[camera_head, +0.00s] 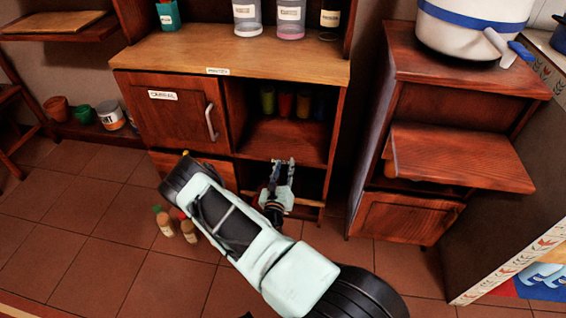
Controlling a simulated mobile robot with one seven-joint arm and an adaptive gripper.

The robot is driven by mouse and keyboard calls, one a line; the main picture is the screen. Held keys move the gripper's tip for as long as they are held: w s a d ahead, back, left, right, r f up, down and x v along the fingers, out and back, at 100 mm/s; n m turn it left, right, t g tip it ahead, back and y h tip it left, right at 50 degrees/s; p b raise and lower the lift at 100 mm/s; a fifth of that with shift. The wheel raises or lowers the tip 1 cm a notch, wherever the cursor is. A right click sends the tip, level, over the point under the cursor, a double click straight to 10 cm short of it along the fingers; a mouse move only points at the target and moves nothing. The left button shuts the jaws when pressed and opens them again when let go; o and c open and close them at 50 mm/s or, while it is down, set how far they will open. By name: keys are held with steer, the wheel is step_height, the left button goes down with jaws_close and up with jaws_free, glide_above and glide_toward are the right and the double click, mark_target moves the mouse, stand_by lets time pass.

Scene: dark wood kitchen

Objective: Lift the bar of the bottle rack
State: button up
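My gripper (283,163) is at the front of the low open compartment (308,184) of the wooden cabinet, just below its middle shelf. Its two fingers point into the cabinet with a dark gap between them, and no object shows in the gap. A wooden strip (309,202) runs along the low front of this compartment. It may be the bar of the bottle rack, but I cannot tell for sure. My gripper and arm hide its left part. Whether the fingers touch anything is too small to tell.
Two small bottles (188,230) stand on the tiled floor left of my arm. A cabinet door (168,110) with a metal handle is above left. Several jars (285,104) stand in the shelf above. A wooden unit (455,158) with a protruding board stands at right.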

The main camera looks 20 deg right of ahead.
steer(key=shift+w+d, duration=0.1)
jaws_close()
stand_by(0.5)
jaws_free()
steer(key=v, duration=0.7)
steer(key=shift+s, duration=0.25)
